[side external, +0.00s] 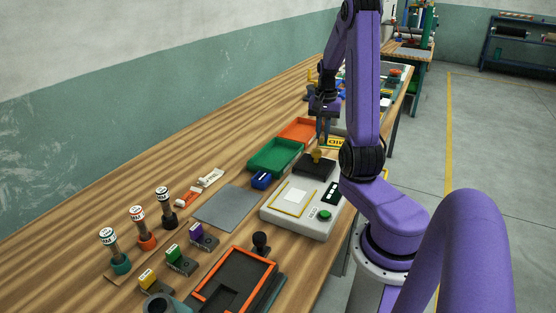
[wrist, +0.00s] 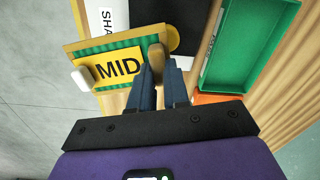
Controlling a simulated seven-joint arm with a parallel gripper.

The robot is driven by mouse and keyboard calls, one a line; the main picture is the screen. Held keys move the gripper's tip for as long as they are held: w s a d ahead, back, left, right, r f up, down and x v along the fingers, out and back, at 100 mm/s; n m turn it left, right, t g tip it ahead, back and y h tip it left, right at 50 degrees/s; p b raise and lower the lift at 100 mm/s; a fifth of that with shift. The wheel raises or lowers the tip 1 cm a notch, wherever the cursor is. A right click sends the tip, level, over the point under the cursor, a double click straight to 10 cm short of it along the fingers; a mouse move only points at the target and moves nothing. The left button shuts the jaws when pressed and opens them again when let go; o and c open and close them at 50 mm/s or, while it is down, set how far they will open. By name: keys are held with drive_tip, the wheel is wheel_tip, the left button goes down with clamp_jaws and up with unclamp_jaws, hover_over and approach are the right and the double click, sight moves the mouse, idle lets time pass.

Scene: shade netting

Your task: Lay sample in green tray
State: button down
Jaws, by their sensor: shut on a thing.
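The sample is a flat card with green mesh, a tan edge and a yellow label reading MID (wrist: 118,68); it also shows partly behind my arm in the side view (side external: 334,142). My gripper (wrist: 158,78) points down and is shut on the sample at a rounded wooden piece by its edge. In the side view my gripper (side external: 322,138) is beside the trays, to their right. The green tray (side external: 275,158) is empty on the table, left of my gripper. In the wrist view the green tray (wrist: 249,45) is at the upper right, apart from the sample.
An orange tray (side external: 299,129) adjoins the green tray's far end. A blue block (side external: 261,180) sits by the green tray's near corner. A grey mat (side external: 229,207) lies nearer.

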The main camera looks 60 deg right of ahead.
drive_tip(key=w+a+n, duration=0.6)
drive_tip(key=a+n, duration=0.4)
drive_tip(key=n, duration=0.4)
hover_over(269, 165)
drive_tip(key=shift+n, duration=0.4)
drive_tip(key=f, duration=0.8)
drive_tip(key=shift+s+a+f, duration=0.2)
drive_tip(key=shift+f, duration=0.2)
drive_tip(key=shift+w+d+f, duration=0.2)
drive_tip(key=shift+w+f, duration=0.05)
drive_tip(key=shift+f, duration=1.65)
drive_tip(key=shift+f, duration=0.2)
drive_tip(key=c, duration=1.1)
unclamp_jaws()
drive_tip(key=shift+r, duration=0.1)
